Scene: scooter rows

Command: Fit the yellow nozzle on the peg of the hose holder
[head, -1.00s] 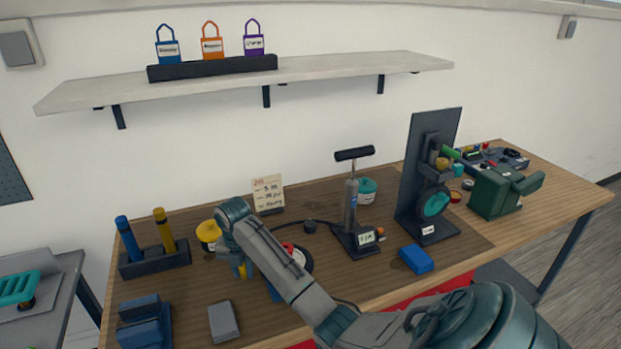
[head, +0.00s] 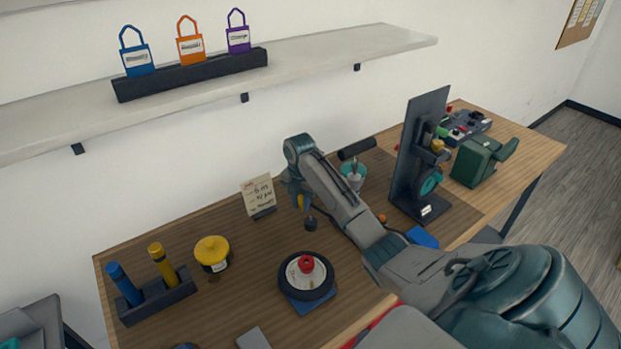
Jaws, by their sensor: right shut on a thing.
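My right gripper (head: 296,194) is in the back middle of the bench, fingers pointing down, in front of the note card. It is shut on a small yellow piece, which looks like the yellow nozzle (head: 300,202); only a sliver shows between the fingers. A small dark round piece (head: 311,224) shows just below and right of the fingertips. It may be the hose holder; I cannot make out its peg or tell whether the nozzle touches it. The pump's black handle (head: 357,149) shows behind my right arm, which hides most of the pump. My left gripper is out of view.
A wheel with a red hub (head: 306,264) lies on a blue stand in front. A yellow pot (head: 212,251) and a rack with blue and yellow handles (head: 158,300) are left. A dark upright panel (head: 415,150) stands right. A shelf (head: 330,55) hangs above.

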